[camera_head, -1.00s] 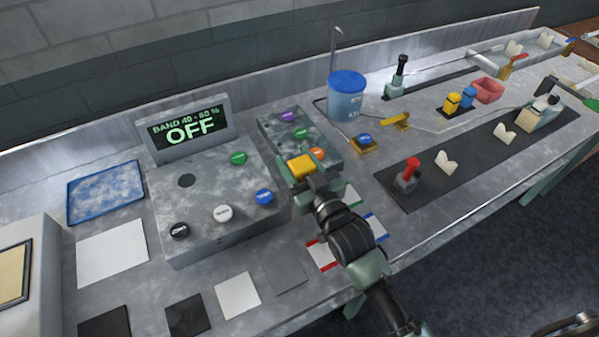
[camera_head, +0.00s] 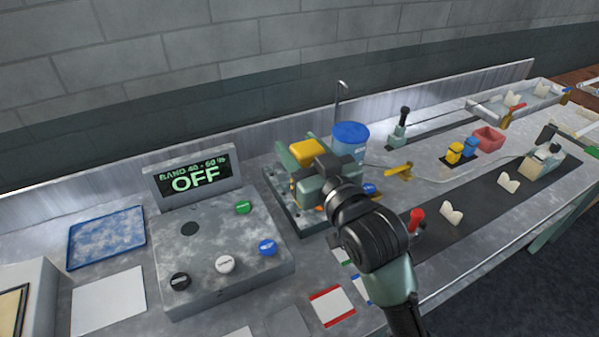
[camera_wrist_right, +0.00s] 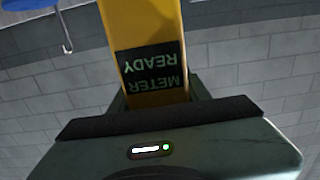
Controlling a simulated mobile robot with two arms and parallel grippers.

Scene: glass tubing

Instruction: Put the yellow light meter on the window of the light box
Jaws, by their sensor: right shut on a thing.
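The yellow light meter (camera_head: 308,152) is held between the fingers of my right gripper (camera_head: 300,157), raised above the grey block with coloured knobs. In the right wrist view the meter (camera_wrist_right: 148,40) fills the grip, and its dark display reads "METER READY" upside down. The light box (camera_head: 215,240) stands to the left, with a round dark window (camera_head: 190,229) on its top. Its display (camera_head: 194,178) reads "BAND 40 - 60 %" and "OFF". The window is uncovered, and the meter is apart from it, to its right. My left gripper is not in view.
The knob block (camera_head: 283,205) and a blue-lidded container (camera_head: 350,140) are near my right gripper. A blue tray (camera_head: 106,237) lies at left.

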